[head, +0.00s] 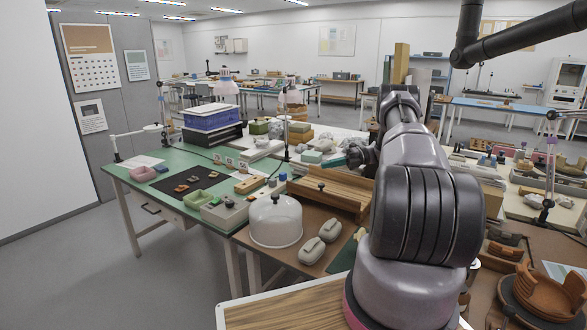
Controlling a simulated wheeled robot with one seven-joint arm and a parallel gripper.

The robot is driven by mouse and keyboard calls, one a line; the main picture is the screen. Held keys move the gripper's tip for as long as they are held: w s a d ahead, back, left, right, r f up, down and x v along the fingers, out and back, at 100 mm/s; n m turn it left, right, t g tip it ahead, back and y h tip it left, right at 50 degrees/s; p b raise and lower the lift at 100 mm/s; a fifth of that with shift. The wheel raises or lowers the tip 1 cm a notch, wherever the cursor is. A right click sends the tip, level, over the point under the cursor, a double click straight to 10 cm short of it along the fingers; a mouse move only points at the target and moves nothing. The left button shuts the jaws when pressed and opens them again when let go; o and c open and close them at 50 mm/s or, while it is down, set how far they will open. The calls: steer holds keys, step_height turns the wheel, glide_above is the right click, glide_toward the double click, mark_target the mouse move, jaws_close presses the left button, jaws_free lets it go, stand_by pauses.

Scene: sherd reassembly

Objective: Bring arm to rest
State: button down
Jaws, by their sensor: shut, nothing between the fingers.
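My arm rises from the bottom right of the head view and reaches away over the workbenches, hiding part of them. What looks like my gripper (345,159) shows small and dark to the left of the arm's far part, partly hidden by it. It is shut with nothing in it, above the bench behind the wooden tray. Small brown sherds (181,188) lie on a black mat (148,207) on the green table. A partly built terracotta vessel (548,295) stands at the bottom right, apart from the gripper.
A clear dome (275,221), two grey rounded objects (312,251) and a wooden tray (327,193) stand left of my arm. A blue crate (212,119) is on the green table (141,184). A lamp (545,205) stands at right. The floor at left is free.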

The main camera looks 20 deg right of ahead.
steer(key=s+a+r+n+g+h, duration=0.1)
steer(key=s+a+r+n+h, duration=0.15)
steer(key=r, duration=0.45)
steer(key=s+a+r+n+h, duration=0.1)
steer(key=a+r+n, duration=0.3)
steer(key=r, duration=0.2)
steer(key=s+a+r+n+g+h, duration=0.1)
steer(key=a+r+n+h, duration=0.1)
steer(key=a+r+n, duration=0.35)
steer(key=s+a+r+n+h, duration=0.2)
steer(key=s+a+r+n, duration=0.1)
steer(key=s+r, duration=0.3)
steer(key=s+a+r+n+h, duration=0.2)
steer(key=s+a+r+n, duration=0.1)
steer(key=s+r, duration=0.35)
steer(key=s+a+r+n+t+h, duration=0.1)
steer(key=s+n+t, duration=0.1)
steer(key=s+n, duration=0.2)
steer(key=s+a+r+n+t+h, duration=0.1)
steer(key=s+n, duration=0.4)
steer(key=s, duration=0.6)
steer(key=s+a+r+n+t+h, duration=0.1)
steer(key=s+n+t+h, duration=0.1)
steer(key=s+n+t, duration=0.2)
steer(key=shift+s+a, duration=0.25)
steer(key=shift+s, duration=1.55)
steer(key=shift+r+h, duration=0.1)
steer(key=shift+h, duration=0.15)
